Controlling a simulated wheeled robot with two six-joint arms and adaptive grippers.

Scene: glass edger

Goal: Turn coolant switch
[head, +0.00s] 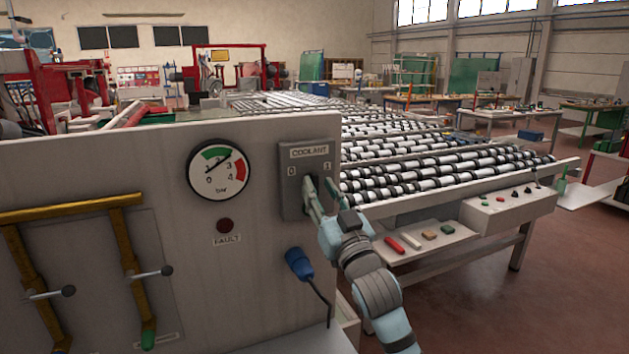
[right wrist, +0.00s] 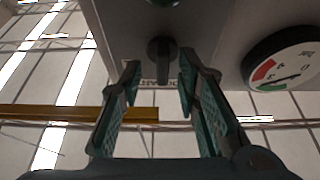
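The coolant switch is a grey box (head: 291,205) on the right end of the machine's front panel, with a "COOLANT" label above and the marks 0 and 1 at its left and right. My right gripper (head: 318,190) is at the box and hides much of the knob in the head view. In the right wrist view the right gripper (right wrist: 159,70) is open, with its green-padded fingers apart. The dark knob (right wrist: 159,50) shows between and just beyond the fingertips, with visible gaps on both sides. My left gripper is not in view.
A pressure gauge (head: 218,172) and a dark fault lamp (head: 225,225) are left of the switch. A blue plug (head: 299,264) with a cable sticks out below it. Yellow-piped valve levers (head: 68,291) are at far left. A roller conveyor (head: 440,175) stands behind at right.

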